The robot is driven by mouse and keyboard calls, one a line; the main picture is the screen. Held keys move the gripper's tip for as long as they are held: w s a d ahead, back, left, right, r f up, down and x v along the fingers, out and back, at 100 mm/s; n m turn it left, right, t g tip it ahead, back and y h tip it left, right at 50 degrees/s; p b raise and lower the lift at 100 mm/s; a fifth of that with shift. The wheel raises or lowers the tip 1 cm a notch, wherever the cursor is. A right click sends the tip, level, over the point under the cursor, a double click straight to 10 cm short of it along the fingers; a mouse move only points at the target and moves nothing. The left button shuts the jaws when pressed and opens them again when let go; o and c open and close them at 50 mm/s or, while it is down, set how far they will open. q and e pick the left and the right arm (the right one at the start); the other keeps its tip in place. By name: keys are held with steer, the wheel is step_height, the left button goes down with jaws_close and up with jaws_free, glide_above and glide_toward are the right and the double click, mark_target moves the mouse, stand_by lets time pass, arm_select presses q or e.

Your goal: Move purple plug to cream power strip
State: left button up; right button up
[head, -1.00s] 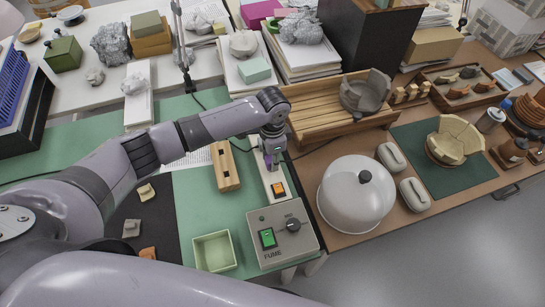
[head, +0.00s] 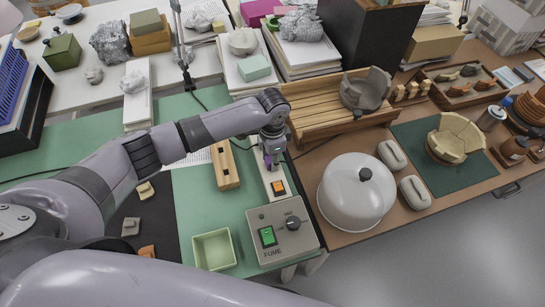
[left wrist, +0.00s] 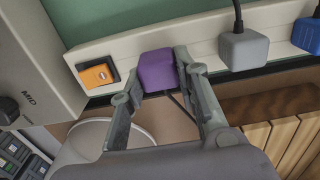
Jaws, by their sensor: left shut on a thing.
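The purple plug (left wrist: 157,70) is between the fingertips of my left gripper (left wrist: 160,66), which is shut on it. The plug is up against the face of the cream power strip (left wrist: 205,50), beside its orange switch; I cannot tell how deep it sits. A dark cord runs from the plug. In the head view my left gripper (head: 271,150) is over the strip (head: 267,178), with a little of the purple plug (head: 270,161) showing beneath it. My right gripper is not in view.
A grey plug (left wrist: 243,48) and a blue plug (left wrist: 307,35) sit along the same strip. A grey FUME switch box (head: 283,232) stands at its near end. A slotted wooden block (head: 225,166) lies to the left, and a white dome (head: 357,195) stands to the right.

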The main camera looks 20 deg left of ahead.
arm_select(q)
steer(key=shift+f, duration=0.3)
steer(key=o, duration=1.2)
steer(key=shift+o, duration=0.2)
steer(key=o, duration=0.3)
steer(key=shift+o, duration=0.2)
steer(key=shift+r, duration=0.15)
steer(key=shift+r+p, duration=3.95)
steer(key=shift+p, duration=0.35)
